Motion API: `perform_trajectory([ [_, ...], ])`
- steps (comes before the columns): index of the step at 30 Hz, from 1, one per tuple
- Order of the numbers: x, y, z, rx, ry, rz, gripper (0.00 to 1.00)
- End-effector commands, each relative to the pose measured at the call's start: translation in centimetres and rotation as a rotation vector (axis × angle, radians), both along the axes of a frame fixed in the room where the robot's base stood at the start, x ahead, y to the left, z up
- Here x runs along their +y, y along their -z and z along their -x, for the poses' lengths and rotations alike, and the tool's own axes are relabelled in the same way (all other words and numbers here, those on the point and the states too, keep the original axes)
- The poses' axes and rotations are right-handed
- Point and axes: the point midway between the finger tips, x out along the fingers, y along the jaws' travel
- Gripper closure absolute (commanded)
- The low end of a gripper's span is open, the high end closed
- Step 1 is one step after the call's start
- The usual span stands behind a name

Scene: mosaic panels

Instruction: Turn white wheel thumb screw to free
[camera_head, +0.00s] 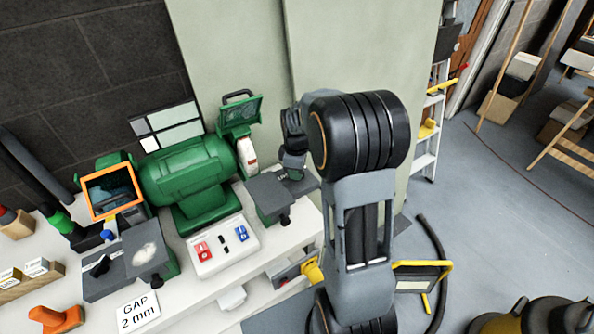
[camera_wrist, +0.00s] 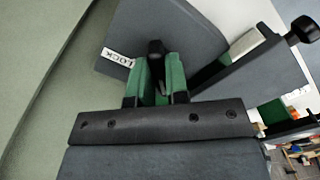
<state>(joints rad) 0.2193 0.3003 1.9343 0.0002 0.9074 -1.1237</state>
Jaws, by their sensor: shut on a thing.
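The white wheel (camera_head: 246,152) sits at the right end of the green bench grinder (camera_head: 188,170) in the head view. In the wrist view my gripper (camera_wrist: 156,78) has its green-padded fingers closed around a small black thumb screw (camera_wrist: 155,47). A white label reading LOCK (camera_wrist: 118,58) lies just left of the screw on a grey plate (camera_wrist: 190,22). No label reading FREE is legible. In the head view my gripper is beside the white wheel, largely hidden by my arm, and its fingertips cannot be made out.
A grey tool rest (camera_head: 268,195) stands in front of the white wheel. A switch box (camera_head: 222,245) with red and blue controls and a GAP 2 mm card (camera_head: 138,311) lie on the bench. Another black knob (camera_wrist: 304,30) is right in the wrist view.

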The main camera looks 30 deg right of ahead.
Motion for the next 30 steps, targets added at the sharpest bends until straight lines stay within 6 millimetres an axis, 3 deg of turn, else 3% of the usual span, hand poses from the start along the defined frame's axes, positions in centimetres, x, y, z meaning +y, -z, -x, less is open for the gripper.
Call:
perform_trajectory([
  [14,-0.04,-0.09,-0.05,-0.002,-0.011,0.001,1.00],
  [15,-0.04,-0.09,-0.06,-0.002,-0.011,0.002,0.82],
  [22,0.00,-0.05,-0.04,-0.001,-0.011,0.001,0.60],
  [30,0.02,-0.15,-0.03,-0.001,-0.011,0.001,0.60],
])
